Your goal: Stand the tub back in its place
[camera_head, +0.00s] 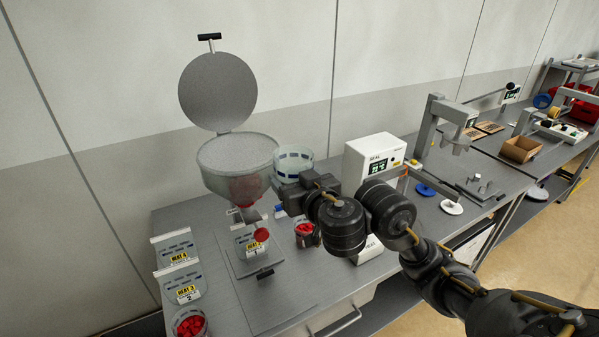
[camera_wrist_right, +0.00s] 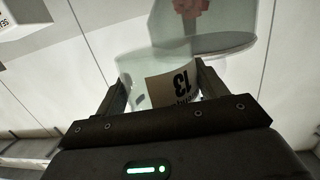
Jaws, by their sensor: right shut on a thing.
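A clear tub (camera_head: 293,163) with dark blue marks round its wall is held up beside the right edge of the hopper. My right gripper (camera_head: 284,188) is shut on it from the right. In the right wrist view the tub (camera_wrist_right: 140,72) sits between the fingers of the gripper (camera_wrist_right: 163,92), with a tan label reading 13. The tub looks roughly upright and I see no red pieces in it. The hopper (camera_head: 225,181) is a clear cone with a grey top, its round lid (camera_head: 217,92) swung up, and red in its lower part. My left gripper is not in view.
A cup of red pieces (camera_head: 304,229) is behind my wrist; another (camera_head: 189,323) is at the front left. HEAT holders (camera_head: 181,284) line the left. A white SEAL box (camera_head: 373,153) stands right.

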